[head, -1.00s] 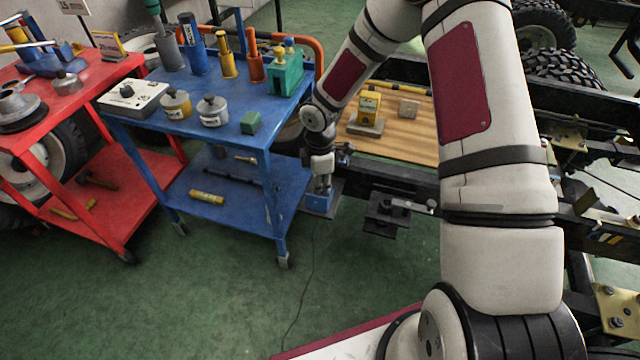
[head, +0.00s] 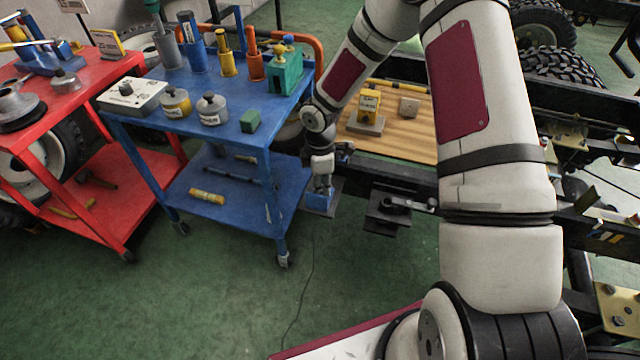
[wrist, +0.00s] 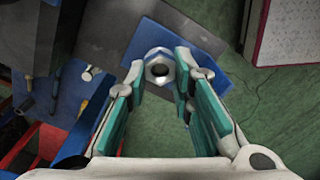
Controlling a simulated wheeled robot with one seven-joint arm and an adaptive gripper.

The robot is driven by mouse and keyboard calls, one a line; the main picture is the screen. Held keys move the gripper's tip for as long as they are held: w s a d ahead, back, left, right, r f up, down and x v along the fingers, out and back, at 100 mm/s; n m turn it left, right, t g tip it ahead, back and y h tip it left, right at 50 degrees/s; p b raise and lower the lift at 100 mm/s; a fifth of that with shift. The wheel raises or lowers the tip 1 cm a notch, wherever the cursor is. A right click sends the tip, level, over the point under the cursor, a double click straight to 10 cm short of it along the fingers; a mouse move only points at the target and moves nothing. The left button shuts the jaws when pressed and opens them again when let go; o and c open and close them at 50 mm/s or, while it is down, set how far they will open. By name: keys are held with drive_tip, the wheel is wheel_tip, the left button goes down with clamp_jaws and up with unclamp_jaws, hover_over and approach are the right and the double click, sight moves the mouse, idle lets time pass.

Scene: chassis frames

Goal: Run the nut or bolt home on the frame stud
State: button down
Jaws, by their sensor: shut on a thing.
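A silvery hex nut (wrist: 158,68) sits between the fingertips of my gripper (wrist: 160,78) in the wrist view. The teal-padded fingers are shut on it from both sides. The nut is too small to make out in the head view. The dark chassis frame (head: 395,178) runs just right of my gripper. I cannot make out the frame stud.
A blue cart (head: 225,140) with several tools and canisters stands close to the left of my gripper. A red cart (head: 100,190) stands farther left. A wooden board (head: 420,140) with a yellow device (head: 369,103) lies on the frame.

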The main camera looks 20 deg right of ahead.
drive_tip(key=shift+f, duration=0.4)
idle(0.3)
drive_tip(key=c, duration=2)
unclamp_jaws()
drive_tip(key=shift+c, duration=0.2)
clamp_jaws()
drive_tip(key=m+b, duration=0.1)
drive_tip(key=m, duration=0.4)
drive_tip(key=shift+w, duration=0.1)
drive_tip(key=shift+m, duration=0.6)
drive_tip(key=m+b, duration=0.1)
drive_tip(key=m, duration=0.2)
drive_tip(key=shift+w, duration=0.1)
drive_tip(key=m, duration=0.3)
drive_tip(key=shift+d, duration=0.15)
